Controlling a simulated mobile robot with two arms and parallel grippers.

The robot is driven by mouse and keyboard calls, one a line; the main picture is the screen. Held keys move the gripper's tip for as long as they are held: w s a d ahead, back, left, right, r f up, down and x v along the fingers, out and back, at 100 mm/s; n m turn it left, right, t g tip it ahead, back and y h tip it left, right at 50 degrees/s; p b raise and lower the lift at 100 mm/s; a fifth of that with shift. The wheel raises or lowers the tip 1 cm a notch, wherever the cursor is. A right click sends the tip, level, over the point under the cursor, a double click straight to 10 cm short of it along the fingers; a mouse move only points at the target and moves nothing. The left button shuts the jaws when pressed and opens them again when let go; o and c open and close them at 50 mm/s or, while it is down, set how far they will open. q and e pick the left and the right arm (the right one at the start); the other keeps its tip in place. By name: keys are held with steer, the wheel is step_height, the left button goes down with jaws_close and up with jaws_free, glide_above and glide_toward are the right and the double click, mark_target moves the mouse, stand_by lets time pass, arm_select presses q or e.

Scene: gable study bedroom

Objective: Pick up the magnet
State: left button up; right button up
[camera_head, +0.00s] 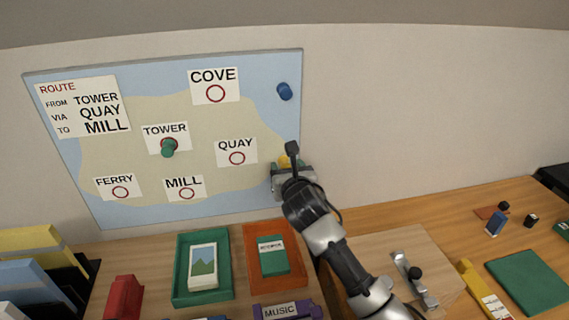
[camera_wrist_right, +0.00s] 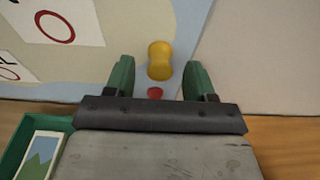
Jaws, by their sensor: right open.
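A yellow magnet (camera_head: 284,160) is on the lower right part of the map board (camera_head: 230,205); in the right wrist view the yellow magnet (camera_wrist_right: 160,60) shows between and just beyond the fingers. My right gripper (camera_wrist_right: 160,78) is open, with green fingers on either side of the line to it. In the head view my right gripper (camera_head: 288,168) partly covers that magnet. A small red piece (camera_wrist_right: 155,93) lies just below the yellow magnet in the wrist view. A green magnet (camera_head: 169,148) is at TOWER, and a blue magnet (camera_head: 285,91) is at the upper right.
Below the board is a wooden desk (camera_head: 450,225) with a green tray (camera_head: 181,265), an orange tray (camera_head: 252,235), a red object (camera_head: 123,297) and a purple MUSIC item (camera_head: 287,311). The wall right of the board is bare.

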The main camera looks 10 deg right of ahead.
steer(key=shift+w+f, duration=0.1)
steer(key=shift+w, duration=0.8)
steer(key=c, duration=0.8)
steer(key=shift+c, duration=0.2)
steer(key=shift+s, duration=0.1)
